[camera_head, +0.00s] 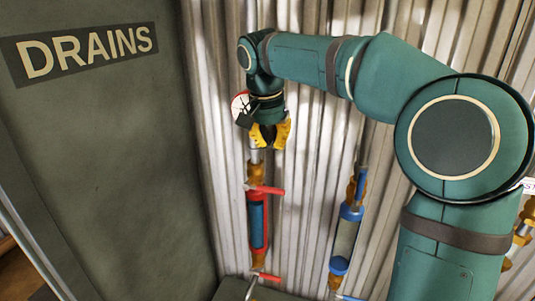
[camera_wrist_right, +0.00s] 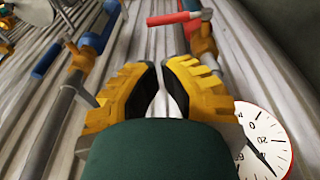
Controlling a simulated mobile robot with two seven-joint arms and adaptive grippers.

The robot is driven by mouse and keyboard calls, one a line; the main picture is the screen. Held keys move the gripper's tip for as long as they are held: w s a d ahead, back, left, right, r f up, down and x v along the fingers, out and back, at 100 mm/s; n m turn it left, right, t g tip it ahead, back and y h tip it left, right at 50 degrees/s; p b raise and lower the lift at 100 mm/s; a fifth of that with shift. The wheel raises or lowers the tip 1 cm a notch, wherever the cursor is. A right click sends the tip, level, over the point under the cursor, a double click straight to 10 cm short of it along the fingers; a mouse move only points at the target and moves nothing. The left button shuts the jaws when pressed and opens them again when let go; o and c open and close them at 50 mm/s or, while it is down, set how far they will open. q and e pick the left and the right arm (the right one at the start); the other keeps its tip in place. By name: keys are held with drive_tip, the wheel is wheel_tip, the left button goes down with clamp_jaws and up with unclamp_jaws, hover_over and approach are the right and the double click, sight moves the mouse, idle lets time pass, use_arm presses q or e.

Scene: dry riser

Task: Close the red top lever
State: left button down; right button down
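The red top lever (camera_head: 266,189) sticks out sideways to the right from the valve at the top of the red-and-blue pipe section, across the upright pipe. In the right wrist view the red lever (camera_wrist_right: 174,18) is at the top, beyond the fingertips, beside an orange fitting. My right gripper (camera_head: 270,144) points down above the lever, apart from it. Its yellow fingers (camera_wrist_right: 158,65) are partly open, with a narrow empty gap between the tips. My left gripper is not in view.
A second red lever (camera_head: 268,277) sits lower on the same pipe. A white dial gauge (camera_head: 240,104) is close beside my right gripper and also shows in the wrist view (camera_wrist_right: 266,145). A blue pipe section (camera_head: 345,240) stands to the right. Corrugated wall lies behind; a DRAINS panel (camera_head: 100,170) is left.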

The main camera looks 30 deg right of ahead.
sight(271, 190)
drive_tip(key=b+x, duration=0.1)
drive_tip(key=x, duration=1.2)
drive_tip(key=shift+f, duration=0.15)
drive_tip(key=shift+f+b, duration=0.75)
drive_tip(key=shift+b, duration=0.35)
drive_tip(key=shift+s+y, duration=0.15)
drive_tip(key=shift+y, duration=0.15)
drive_tip(key=shift+f, duration=0.1)
